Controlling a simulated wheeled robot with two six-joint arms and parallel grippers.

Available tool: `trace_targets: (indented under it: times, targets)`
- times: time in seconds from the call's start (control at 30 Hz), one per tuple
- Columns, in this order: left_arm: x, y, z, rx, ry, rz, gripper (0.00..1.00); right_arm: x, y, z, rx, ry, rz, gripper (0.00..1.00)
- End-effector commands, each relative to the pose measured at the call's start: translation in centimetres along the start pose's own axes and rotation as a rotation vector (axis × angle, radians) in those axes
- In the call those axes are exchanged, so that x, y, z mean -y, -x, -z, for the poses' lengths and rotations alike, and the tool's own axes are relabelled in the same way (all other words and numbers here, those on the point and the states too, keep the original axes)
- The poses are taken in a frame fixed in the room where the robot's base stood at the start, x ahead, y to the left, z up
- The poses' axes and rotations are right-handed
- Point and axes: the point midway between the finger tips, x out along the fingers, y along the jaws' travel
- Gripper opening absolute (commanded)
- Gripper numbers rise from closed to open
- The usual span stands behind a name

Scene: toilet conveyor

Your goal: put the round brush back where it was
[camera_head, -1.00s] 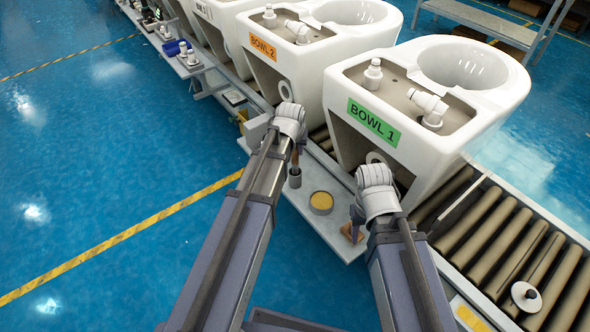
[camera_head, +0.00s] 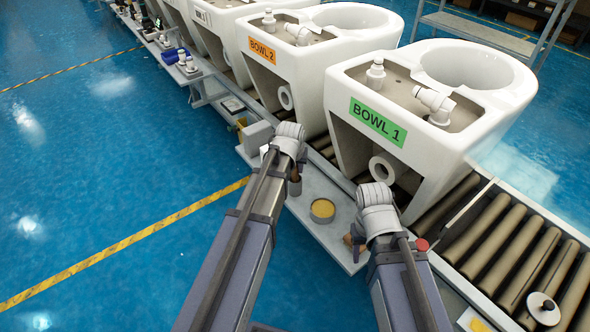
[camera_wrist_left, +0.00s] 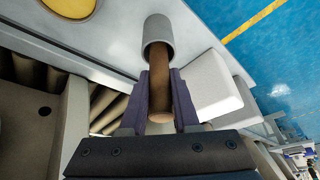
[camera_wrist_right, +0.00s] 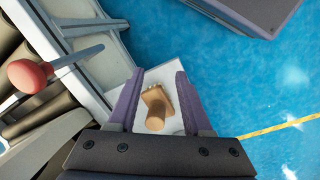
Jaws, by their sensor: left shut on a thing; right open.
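The round brush shows in the left wrist view as a brown wooden handle (camera_wrist_left: 161,98). Its far end goes into a grey cylindrical holder (camera_wrist_left: 158,30), which hides the brush head. My left gripper (camera_wrist_left: 160,74) is shut on the handle, with one finger on each side. In the head view the handle and holder (camera_head: 295,188) are just below my left wrist and partly covered. My right gripper (camera_wrist_right: 160,74) is open and empty. Beyond its fingers, a light wooden brush-like tool (camera_wrist_right: 155,108) lies on the white shelf.
A round tin with yellow contents (camera_head: 322,210) sits on the shelf (camera_head: 330,237) between my arms. A grey box (camera_head: 258,137) is left of the holder. A tool with a red knob (camera_wrist_right: 27,76) is beside the rollers. White bowls stand on the conveyor behind.

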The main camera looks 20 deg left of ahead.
Motion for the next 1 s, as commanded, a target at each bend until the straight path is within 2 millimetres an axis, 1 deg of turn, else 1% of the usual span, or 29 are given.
trace_targets:
  times: [0.13, 0.17, 0.4, 0.43, 0.77, 0.87, 1.0]
  targets:
    - [0.0, -0.4, -0.2, 0.0, 0.0, 0.0, 0.0, 0.0, -0.5, 0.0, 0.0, 0.0, -0.001, 0.5]
    - [0.0, -0.4, -0.2, 0.0, 0.0, 0.0, 0.31, 0.0, -0.4, 0.0, 0.0, 0.0, -0.001, 0.5]
    - [0.0, -0.3, -0.1, 0.0, 0.0, 0.0, 0.58, 0.0, -0.3, 0.0, 0.0, 0.0, -0.001, 0.5]
    - [0.0, -0.3, -0.1, 0.0, 0.0, 0.0, 0.59, 0.0, -0.3, 0.0, 0.0, 0.0, -0.001, 0.5]
    - [0.0, -0.1, 0.0, 0.0, 0.0, 0.0, 0.59, 0.0, -0.1, 0.0, 0.0, 0.0, 0.0, 0.5]
    - [0.0, 0.3, 0.1, 0.0, 0.0, 0.0, 0.59, 0.0, 0.4, 0.0, 0.0, 0.0, 0.0, 0.5]
    - [0.0, 1.6, 0.1, 0.0, 0.0, 0.0, 0.59, -0.1, 1.5, -0.1, 0.0, -0.001, 0.002, 0.5]
